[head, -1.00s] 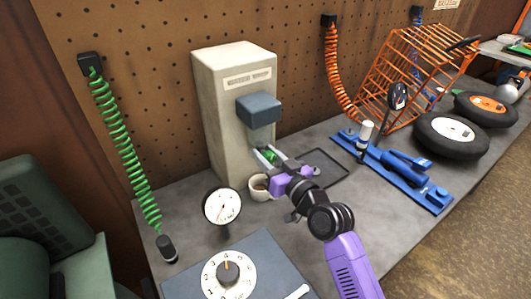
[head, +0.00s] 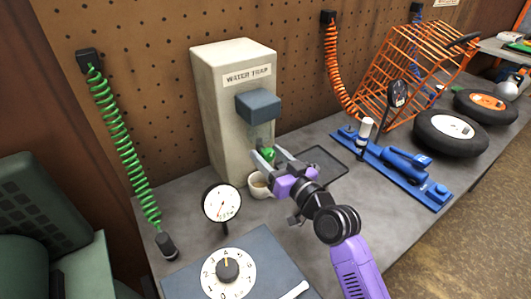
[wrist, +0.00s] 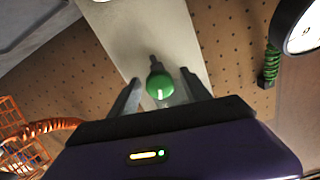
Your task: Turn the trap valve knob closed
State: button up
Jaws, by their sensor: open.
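The water trap is a tall beige box (head: 222,110) with a blue-grey block (head: 261,106) on its front and a clear bowl (head: 262,133) below that. The round green knob (head: 268,153) sits under the bowl. In the wrist view the green knob (wrist: 159,86), with a pale mark on its face, shows between my fingers. My gripper (head: 272,157) is open, with one finger on each side of the knob. The wrist view shows gaps between the knob and both fingers (wrist: 160,90). The knob's rear side is hidden.
A small white cup (head: 257,187) stands below my gripper. A dial gauge (head: 222,202) and a numbered dial (head: 229,271) are in front of the trap. A dark tray (head: 322,164) and a blue tool (head: 390,165) lie to the right.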

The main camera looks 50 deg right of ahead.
aim_at(271, 156)
jog(key=b+v, duration=0.1)
jog(key=v, duration=0.5)
jog(key=shift+r, duration=0.1)
